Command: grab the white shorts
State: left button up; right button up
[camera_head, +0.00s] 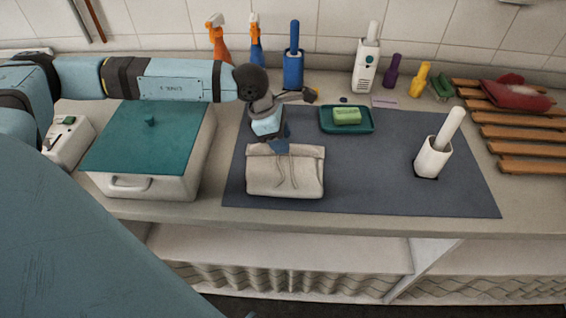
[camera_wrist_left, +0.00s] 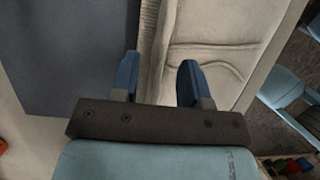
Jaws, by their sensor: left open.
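The white shorts (camera_head: 285,178) lie folded on the dark grey mat (camera_head: 370,190), near the counter's front edge. A waistband and drawstrings show on them. My left gripper (camera_head: 277,141) is above their back edge, pointing down. In the left wrist view the gripper (camera_wrist_left: 158,80) is open, with two blue fingers apart and the ribbed waistband of the shorts (camera_wrist_left: 225,38) between and beyond them. Whether the fingers touch the cloth cannot be told.
A box with a teal lid (camera_head: 150,140) stands left of the shorts. A green soap dish (camera_head: 360,127) and a white holder with a handle (camera_head: 434,160) are to the right. Spray bottles (camera_head: 219,45) and other bottles stand at the back. A wooden rack (camera_head: 520,135) is far right.

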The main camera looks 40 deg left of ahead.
pick_arm(q)
jog(key=shift+f, duration=0.25)
grip_shut()
jog(key=shift+r, duration=0.15)
